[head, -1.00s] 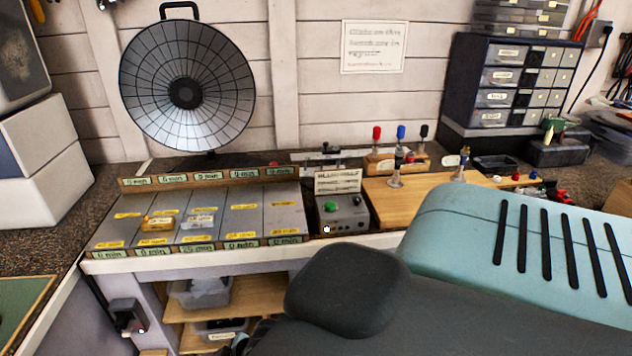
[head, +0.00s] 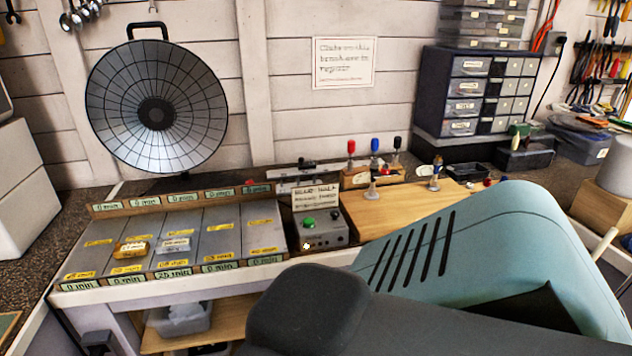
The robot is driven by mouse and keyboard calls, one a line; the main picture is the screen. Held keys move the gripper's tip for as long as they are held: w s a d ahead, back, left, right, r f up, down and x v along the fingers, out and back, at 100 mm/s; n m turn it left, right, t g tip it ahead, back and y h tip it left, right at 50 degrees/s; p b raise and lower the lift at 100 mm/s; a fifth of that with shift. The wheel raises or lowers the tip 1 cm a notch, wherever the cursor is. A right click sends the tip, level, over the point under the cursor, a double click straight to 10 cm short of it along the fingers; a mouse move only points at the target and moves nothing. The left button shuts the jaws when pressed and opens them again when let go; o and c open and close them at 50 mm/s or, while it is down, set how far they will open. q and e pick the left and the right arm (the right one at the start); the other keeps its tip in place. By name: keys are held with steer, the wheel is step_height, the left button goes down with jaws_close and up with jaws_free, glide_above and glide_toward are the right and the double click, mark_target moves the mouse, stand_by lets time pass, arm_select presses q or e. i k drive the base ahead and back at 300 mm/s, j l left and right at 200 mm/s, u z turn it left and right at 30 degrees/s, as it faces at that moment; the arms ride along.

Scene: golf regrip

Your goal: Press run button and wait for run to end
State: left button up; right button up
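A grey control box (head: 328,236) stands at the middle of the bench and carries a green button (head: 309,222). A small white round spot (head: 306,246) shows on its front. A lettered card (head: 316,197) stands behind the box. Nothing touches the button in this view. Neither of my grippers shows; only a dark grey and teal part of my own body fills the lower right and hides part of the bench there.
Left of the box is a grey panel (head: 215,243) with min-labelled strips and yellow and white tags. A round dish (head: 140,75) stands behind it. A wooden board (head: 392,211) lies to the right. A drawer cabinet (head: 466,65) stands behind at right.

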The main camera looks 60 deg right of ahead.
mark_target(308, 220)
steer(key=i, duration=0.45)
steer(key=z, duration=2.4)
